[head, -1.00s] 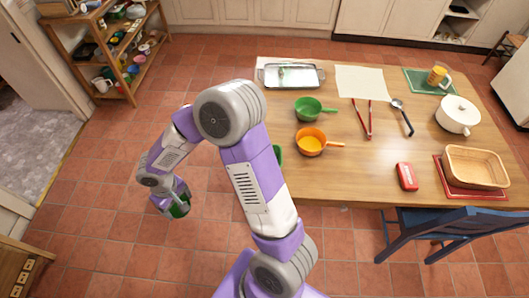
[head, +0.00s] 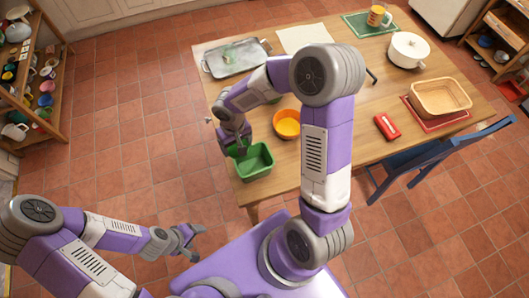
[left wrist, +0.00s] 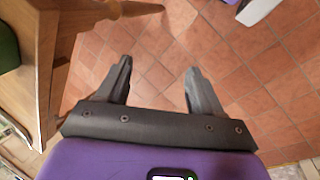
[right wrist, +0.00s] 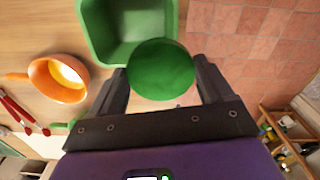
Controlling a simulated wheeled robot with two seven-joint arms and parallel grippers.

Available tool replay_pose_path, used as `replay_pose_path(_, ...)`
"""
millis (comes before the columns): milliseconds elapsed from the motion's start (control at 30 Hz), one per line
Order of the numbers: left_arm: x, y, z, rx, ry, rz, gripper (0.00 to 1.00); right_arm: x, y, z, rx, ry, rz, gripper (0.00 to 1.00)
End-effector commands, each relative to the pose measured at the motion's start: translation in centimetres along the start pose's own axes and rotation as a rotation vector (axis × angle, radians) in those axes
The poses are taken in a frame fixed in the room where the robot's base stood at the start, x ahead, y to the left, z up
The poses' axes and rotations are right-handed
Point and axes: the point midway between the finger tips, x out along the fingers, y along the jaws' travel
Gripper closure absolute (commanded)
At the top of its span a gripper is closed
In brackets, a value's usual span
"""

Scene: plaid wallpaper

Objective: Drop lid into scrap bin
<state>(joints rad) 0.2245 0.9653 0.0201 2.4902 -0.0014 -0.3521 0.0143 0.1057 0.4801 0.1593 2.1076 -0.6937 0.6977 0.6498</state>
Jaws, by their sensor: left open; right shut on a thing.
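The lid (right wrist: 160,68) is a round green disc between the fingers of my right gripper (right wrist: 162,85), which is shut on it. The scrap bin, an open green rectangular tub (head: 262,168), stands at the table's near left corner. It also shows in the right wrist view (right wrist: 98,30), where the lid overlaps its near edge. In the head view my right gripper (head: 238,148) is at the bin's left rear side; the lid is hard to make out there. My left gripper (head: 192,242) is open and empty over the floor; its spread fingers show in the left wrist view (left wrist: 158,88).
An orange saucepan (head: 287,126) stands just behind the bin. A metal tray (head: 222,66), white pot (head: 408,50), red box (head: 387,127) and wicker basket (head: 440,104) are on the wooden table (head: 357,147). A blue chair (head: 437,165) is at the table's near side.

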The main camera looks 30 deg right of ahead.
Motion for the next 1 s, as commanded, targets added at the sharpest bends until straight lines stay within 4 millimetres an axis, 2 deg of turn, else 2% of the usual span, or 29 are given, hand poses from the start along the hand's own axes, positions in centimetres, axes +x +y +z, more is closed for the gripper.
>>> replay_pose_path(33,-1.2,0.4,0.1,-0.001,0.000,0.000,0.25,-1.1,0.5,0.2,0.046,0.000,0.000,0.48)
replay_pose_path(200,-4.4,1.6,0.2,-0.001,0.000,0.000,0.00,-3.6,2.8,1.4,0.277,0.000,0.001,0.48)
replay_pose_path(400,-6.4,2.4,0.3,-0.001,0.000,0.000,0.00,-5.1,4.7,2.5,0.484,0.000,0.000,0.48)
replay_pose_path(533,-6.3,2.3,0.3,-0.001,0.000,0.000,0.00,-4.8,5.0,2.8,0.525,0.000,-0.001,0.48)
replay_pose_path(667,-5.6,2.1,0.2,-0.001,0.000,0.000,0.00,-3.8,5.0,2.8,0.527,-0.001,0.000,0.48)
replay_pose_path(1000,-2.9,1.1,0.1,-0.001,0.000,0.000,0.00,0.2,5.0,2.8,0.526,-0.001,0.000,0.48)
